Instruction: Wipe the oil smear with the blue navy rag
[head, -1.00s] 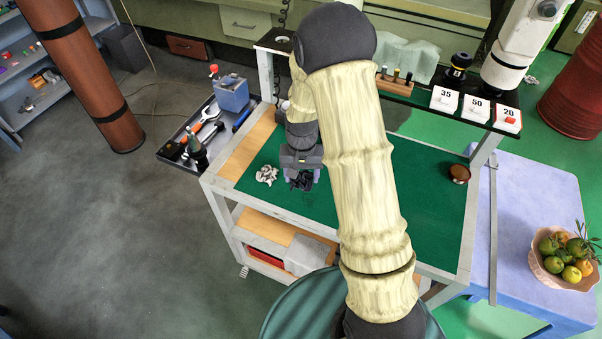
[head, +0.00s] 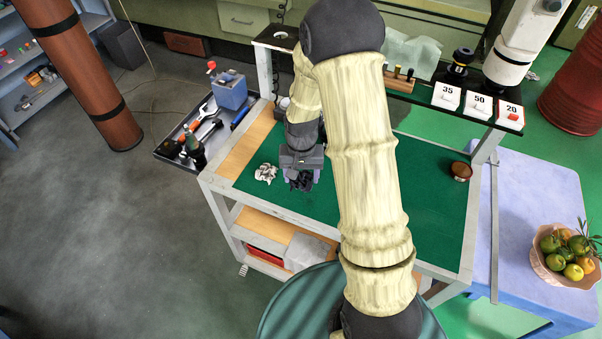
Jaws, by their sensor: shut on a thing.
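My gripper (head: 301,177) is low over the left part of the green mat (head: 262,195) on the cart, at the mat's surface or just above it. It is shut on a dark navy rag (head: 301,184), of which only a small crumpled part shows below the fingers. A crumpled white-and-grey cloth (head: 266,173) lies just left of the gripper. I cannot make out the oil smear; my arm hides much of the middle of the mat.
A brown round bowl (head: 461,171) stands at the mat's right. A raised back shelf holds cards marked 35, 50 and 20 (head: 510,116). A side tray (head: 170,150) with tools and a blue box (head: 230,91) is at left. A fruit bowl (head: 562,254) stands on the blue table.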

